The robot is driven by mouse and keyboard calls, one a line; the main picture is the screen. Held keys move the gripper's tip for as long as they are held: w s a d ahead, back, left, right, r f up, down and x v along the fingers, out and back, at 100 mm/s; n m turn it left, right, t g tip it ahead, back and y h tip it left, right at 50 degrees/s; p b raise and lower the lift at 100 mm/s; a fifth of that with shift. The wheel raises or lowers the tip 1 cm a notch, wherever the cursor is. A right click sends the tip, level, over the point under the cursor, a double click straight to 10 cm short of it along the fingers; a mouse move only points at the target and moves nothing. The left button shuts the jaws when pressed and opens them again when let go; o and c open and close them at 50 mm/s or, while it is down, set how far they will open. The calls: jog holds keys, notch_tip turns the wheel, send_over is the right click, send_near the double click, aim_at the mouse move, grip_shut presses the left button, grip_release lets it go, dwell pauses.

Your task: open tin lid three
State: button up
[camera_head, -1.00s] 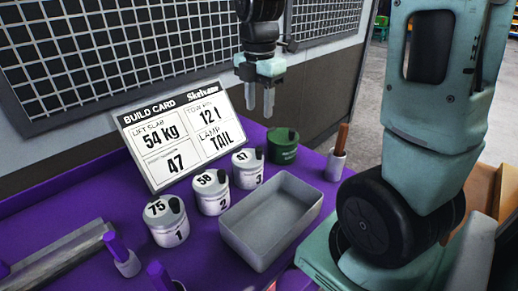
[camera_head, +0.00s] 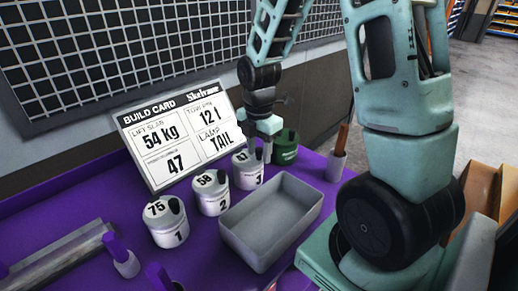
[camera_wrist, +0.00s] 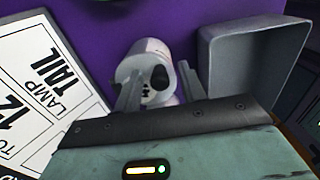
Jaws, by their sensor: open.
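Tin three (camera_head: 246,172) is a white cylinder with "47" on its lid and "3" on its side; a dark knob stands on the lid. In the wrist view the tin (camera_wrist: 148,62) lies just beyond the fingers, its dark knob (camera_wrist: 159,76) between them. My gripper (camera_head: 262,156) is open and points down at the tin's lid, one finger to each side of the knob. I cannot tell whether the fingers touch it. The lid looks closed on the tin.
Tin two (camera_head: 211,192) and tin one (camera_head: 165,220) stand to the left. A green tin (camera_head: 285,148) stands close behind on the right. A grey tray (camera_head: 272,262) is in front. The build card (camera_head: 178,135) leans behind. A pot with a brown handle (camera_head: 335,166) stands at right.

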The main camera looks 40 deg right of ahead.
grip_shut()
jog(key=shift+r, duration=0.1)
